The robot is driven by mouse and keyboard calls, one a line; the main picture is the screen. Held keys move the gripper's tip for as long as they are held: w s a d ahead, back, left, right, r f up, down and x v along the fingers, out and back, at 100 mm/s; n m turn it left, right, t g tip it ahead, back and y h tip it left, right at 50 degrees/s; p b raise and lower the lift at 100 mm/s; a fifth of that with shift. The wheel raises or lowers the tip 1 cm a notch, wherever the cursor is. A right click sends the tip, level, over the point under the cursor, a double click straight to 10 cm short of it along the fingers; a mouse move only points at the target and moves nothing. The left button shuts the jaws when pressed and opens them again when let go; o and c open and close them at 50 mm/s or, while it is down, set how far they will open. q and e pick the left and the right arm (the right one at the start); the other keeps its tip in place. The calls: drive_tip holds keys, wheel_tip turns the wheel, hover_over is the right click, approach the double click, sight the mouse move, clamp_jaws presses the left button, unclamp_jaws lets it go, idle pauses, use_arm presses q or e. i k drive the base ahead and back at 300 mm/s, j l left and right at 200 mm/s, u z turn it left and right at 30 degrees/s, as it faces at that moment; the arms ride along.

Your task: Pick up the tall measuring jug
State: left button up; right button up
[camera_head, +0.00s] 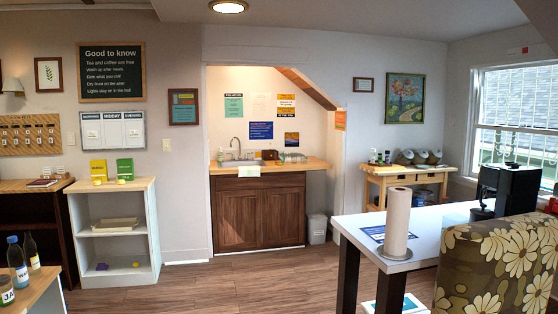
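I cannot make out a tall measuring jug anywhere in the head view. Small items by the sink on the wooden counter (312,165) are too small to tell apart. Neither of my grippers is in view.
A white table (430,222) with a paper towel roll (397,222) and a black machine (508,188) stands at right, behind a floral chair (500,262). A wooden side table (378,178) stands behind. A white shelf (148,225) and a bottle (17,262) are at left. The middle floor (250,278) is clear.

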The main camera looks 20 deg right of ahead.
sight(280, 157)
drive_tip(key=z, duration=0.3)
drive_tip(key=i, duration=6.75)
drive_tip(key=i+j+z, duration=0.15)
drive_tip(key=i, duration=0.15)
drive_tip(key=z, duration=0.3)
drive_tip(key=i+l+u, duration=0.3)
drive_tip(key=i+l, duration=0.15)
drive_tip(key=i, duration=0.1)
